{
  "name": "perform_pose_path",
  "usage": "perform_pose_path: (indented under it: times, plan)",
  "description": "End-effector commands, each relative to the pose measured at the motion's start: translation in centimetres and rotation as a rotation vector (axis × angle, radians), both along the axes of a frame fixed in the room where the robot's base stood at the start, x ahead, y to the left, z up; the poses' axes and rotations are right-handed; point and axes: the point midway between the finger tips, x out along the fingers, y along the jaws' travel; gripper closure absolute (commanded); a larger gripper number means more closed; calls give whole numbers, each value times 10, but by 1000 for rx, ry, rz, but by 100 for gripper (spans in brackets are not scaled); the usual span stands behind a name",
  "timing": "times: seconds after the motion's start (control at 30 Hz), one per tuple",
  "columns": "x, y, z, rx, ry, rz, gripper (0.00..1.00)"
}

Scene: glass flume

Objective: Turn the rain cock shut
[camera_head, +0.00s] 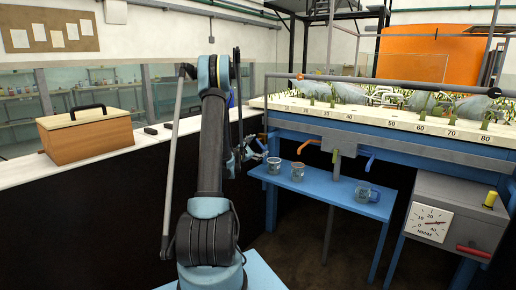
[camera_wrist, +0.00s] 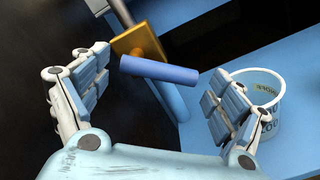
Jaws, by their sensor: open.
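A brass-coloured cock (camera_wrist: 138,40) with a blue lever (camera_wrist: 160,70) shows in the wrist view at the end of a grey pipe. The lever lies across the space between my fingers, slightly tilted, ahead of the fingertips; I see no contact. My gripper (camera_wrist: 152,95) is open and empty. In the head view my gripper (camera_head: 250,152) is beside the left end of the flume frame, small and partly hidden by my arm. Under the flume an orange lever (camera_head: 306,144) and another blue lever (camera_head: 369,162) show. No label tells which cock is the rain cock.
A blue shelf (camera_head: 325,191) holds several measuring cups; one cup (camera_wrist: 262,112) is close to my right finger in the wrist view. The planted flume bed (camera_head: 395,120) is above. A grey dial box (camera_head: 450,195) stands right. A wooden box (camera_head: 90,138) sits on the left counter.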

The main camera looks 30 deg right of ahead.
Motion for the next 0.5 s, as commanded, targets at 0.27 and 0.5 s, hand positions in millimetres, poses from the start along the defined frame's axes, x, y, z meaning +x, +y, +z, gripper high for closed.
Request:
perform_pose_path:
  times: [0.27, 0.5]
  plan:
    - [7, -6, 0, 0, 0, 9, 12]
    - [10, -2, 0, 0, 0, 15, 14]
